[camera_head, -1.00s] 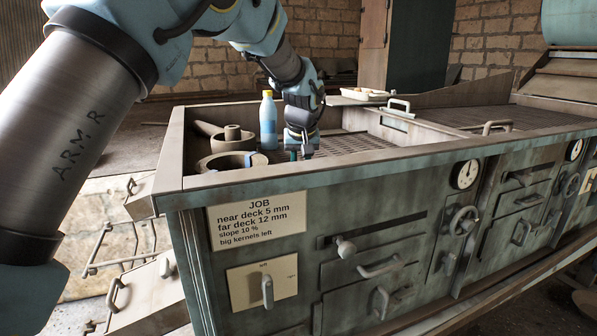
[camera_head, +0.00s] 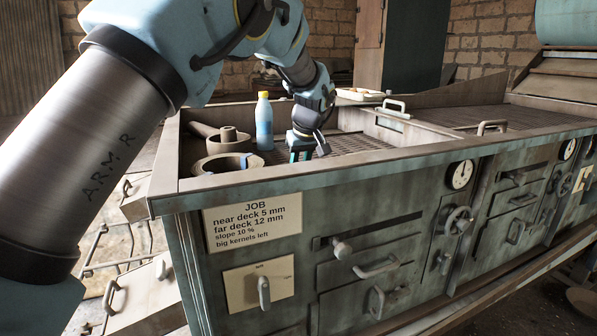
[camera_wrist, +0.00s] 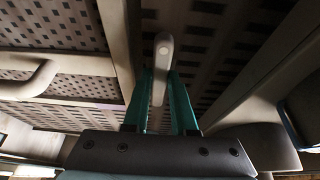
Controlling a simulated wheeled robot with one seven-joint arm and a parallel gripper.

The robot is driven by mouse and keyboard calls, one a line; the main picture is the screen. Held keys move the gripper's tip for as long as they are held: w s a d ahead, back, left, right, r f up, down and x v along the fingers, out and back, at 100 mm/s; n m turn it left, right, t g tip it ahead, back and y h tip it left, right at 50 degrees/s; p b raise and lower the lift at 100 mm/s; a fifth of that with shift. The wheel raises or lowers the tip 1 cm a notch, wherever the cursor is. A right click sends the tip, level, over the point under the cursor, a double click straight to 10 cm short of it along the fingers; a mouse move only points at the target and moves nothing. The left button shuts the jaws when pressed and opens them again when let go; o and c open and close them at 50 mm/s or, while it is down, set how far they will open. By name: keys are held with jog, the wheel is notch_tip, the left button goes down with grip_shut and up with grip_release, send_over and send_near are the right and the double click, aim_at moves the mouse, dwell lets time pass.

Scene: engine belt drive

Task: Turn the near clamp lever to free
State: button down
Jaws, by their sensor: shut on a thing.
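My gripper (camera_head: 301,154) is down inside the open deck of the machine, over the perforated screen. In the wrist view its two teal fingers (camera_wrist: 160,78) stand on either side of a pale grey lever (camera_wrist: 163,50) with a rounded end, shut on it. I take this to be the near clamp lever. The lever runs down between the fingers, and its pivot cannot be made out. In the head view my gripper and the deck's front wall hide the lever.
A blue bottle with a yellow cap (camera_head: 264,121) stands left of my gripper, near a round grey ring (camera_head: 222,164). The deck's front rim (camera_head: 370,157) runs close in front. A raised handle (camera_head: 394,105) lies to the right. The wrist view shows a curved handle (camera_wrist: 30,80) at left.

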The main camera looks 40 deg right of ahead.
jog(key=shift+s+f, duration=0.15)
jog(key=c, duration=0.7)
grip_release()
jog(key=shift+r, duration=0.2)
jog(key=b+v, duration=0.2)
jog(key=v, duration=0.8)
jog(key=shift+s+a+r, duration=0.1)
jog(key=shift+r, duration=0.25)
